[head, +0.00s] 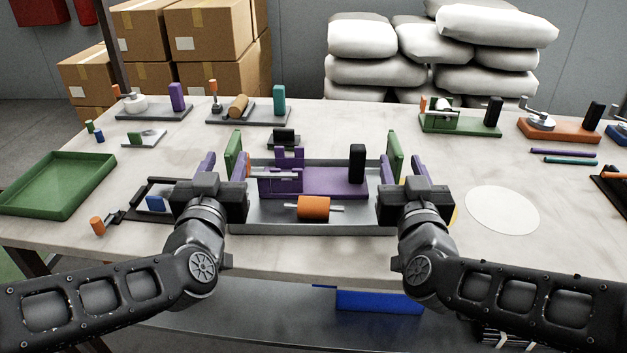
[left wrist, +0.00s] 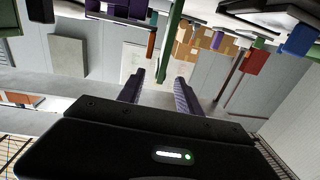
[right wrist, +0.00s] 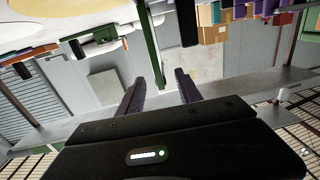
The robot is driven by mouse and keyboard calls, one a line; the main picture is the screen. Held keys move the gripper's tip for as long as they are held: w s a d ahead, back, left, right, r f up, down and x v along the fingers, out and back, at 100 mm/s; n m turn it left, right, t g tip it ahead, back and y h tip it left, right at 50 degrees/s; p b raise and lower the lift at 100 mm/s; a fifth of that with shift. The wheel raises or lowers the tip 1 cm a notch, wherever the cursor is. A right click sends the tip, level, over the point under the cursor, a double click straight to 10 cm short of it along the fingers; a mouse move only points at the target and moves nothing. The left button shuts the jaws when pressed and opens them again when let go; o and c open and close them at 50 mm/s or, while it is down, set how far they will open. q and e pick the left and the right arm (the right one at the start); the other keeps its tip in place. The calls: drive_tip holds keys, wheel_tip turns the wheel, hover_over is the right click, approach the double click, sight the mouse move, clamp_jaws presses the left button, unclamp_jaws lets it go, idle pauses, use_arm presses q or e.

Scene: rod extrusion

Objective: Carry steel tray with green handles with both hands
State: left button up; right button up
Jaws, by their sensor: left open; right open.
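The steel tray (head: 270,228) lies on the table in the middle of the head view. Its green left handle (head: 234,153) and green right handle (head: 395,155) stand upright at its two ends. It carries a purple fixture (head: 325,183) with a black block (head: 357,164), and an orange roller (head: 314,207) on a rod. My left gripper (head: 222,163) is open at the left handle, which shows between its fingers in the left wrist view (left wrist: 171,45). My right gripper (head: 407,165) is open at the right handle, which shows between its fingers in the right wrist view (right wrist: 151,45).
A green tray (head: 58,185) lies at the left. A dark frame with a blue piece (head: 155,203) sits close left of the steel tray. Several fixtures line the back edge. A white disc (head: 502,209) lies on the right, with bare table around it.

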sight(233, 139)
use_arm(q)
drive_tip(key=shift+w+f, duration=0.1)
drive_tip(key=shift+w, duration=3.8)
use_arm(e)
drive_tip(key=shift+w, duration=3.9)
use_arm(q)
drive_tip(key=shift+c, duration=0.3)
use_arm(e)
drive_tip(key=shift+c, duration=0.3)
use_arm(q)
clamp_jaws()
use_arm(e)
clamp_jaws()
use_arm(q)
drive_tip(key=shift+r, duration=0.3)
use_arm(e)
drive_tip(key=shift+r, duration=0.25)
